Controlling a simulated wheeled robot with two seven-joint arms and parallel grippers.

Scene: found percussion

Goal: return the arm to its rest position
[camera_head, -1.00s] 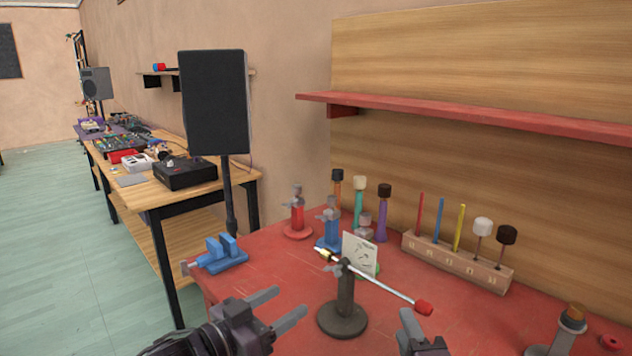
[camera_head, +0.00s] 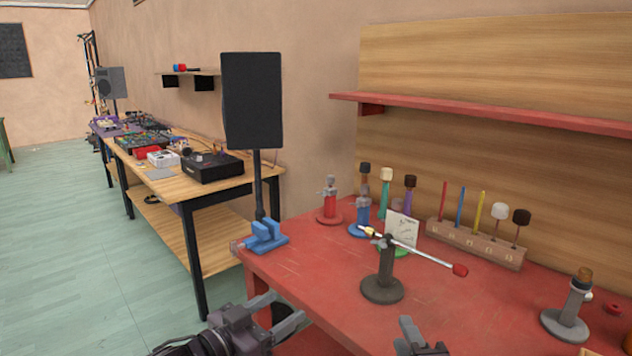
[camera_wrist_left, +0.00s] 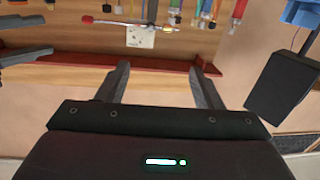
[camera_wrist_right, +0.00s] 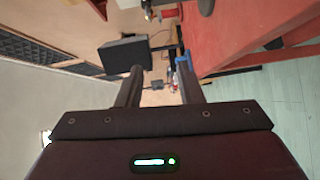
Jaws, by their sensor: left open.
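My left gripper (camera_head: 282,312) is at the bottom of the head view, in front of the red table's left front corner. Its two fingers are spread and empty. The left wrist view also shows its fingers (camera_wrist_left: 160,78) apart with nothing between them. My right gripper (camera_head: 412,335) shows only in part at the bottom edge of the head view, beside the table's front. In the right wrist view its fingers (camera_wrist_right: 160,75) stand apart with nothing held. Neither gripper visibly touches anything.
The red table (camera_head: 320,285) holds a dark stand (camera_head: 384,275) with a red-tipped rod, a blue vise (camera_head: 265,236), a mallet rack (camera_head: 475,243) and a grey stand (camera_head: 568,318). A black speaker (camera_head: 252,100) stands behind the vise. Green floor (camera_head: 90,250) is open at left.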

